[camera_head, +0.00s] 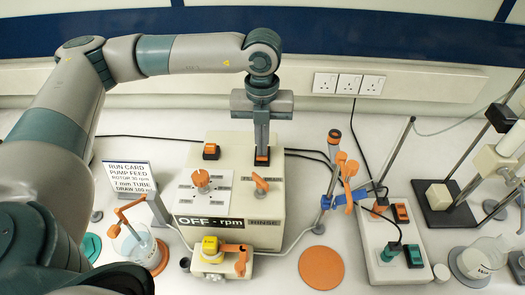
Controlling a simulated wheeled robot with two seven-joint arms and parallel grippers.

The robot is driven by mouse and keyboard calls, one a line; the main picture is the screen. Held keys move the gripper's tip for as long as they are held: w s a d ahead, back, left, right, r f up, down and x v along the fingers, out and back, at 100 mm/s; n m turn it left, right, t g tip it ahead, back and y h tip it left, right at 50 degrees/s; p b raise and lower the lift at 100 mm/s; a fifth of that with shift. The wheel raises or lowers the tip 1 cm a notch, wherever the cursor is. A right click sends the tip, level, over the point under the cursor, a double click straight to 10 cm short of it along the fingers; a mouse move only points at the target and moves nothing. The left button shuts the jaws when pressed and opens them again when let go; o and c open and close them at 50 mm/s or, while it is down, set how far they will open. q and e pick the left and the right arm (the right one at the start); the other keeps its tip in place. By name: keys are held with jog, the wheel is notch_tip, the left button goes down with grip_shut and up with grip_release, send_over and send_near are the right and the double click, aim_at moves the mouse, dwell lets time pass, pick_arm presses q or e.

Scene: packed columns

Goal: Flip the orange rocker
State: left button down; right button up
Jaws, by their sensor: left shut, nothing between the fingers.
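My left gripper (262,146) points straight down, shut and empty, over the back right of the cream pump box (235,218). Its tips are at or just above an orange rocker (262,158) there and partly hide it; I cannot tell if they touch. Another orange rocker (210,151) in a dark frame sits at the back left of the same box. The box's front display (208,222) reads "OFF - rpm", with a "RINSE" label to its right. An orange rocker (401,213) also shows on the white power strip. My right gripper is not in view.
An orange knob (201,179) and an orange lever (260,182) stand on the box. A yellow pump head (210,248) is in front. A beaker (137,243) stands left and a run card (131,184) behind it. A clamp stand (345,180) and power strip (381,262) are right.

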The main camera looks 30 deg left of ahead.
pick_arm(q)
jog(key=shift+f+b, duration=0.45)
jog(key=shift+f, duration=0.05)
jog(key=shift+r, duration=0.15)
notch_tip(320, 180, up, 7)
jog(key=p, duration=0.2)
dwell(1.0)
jog(key=shift+p, duration=0.35)
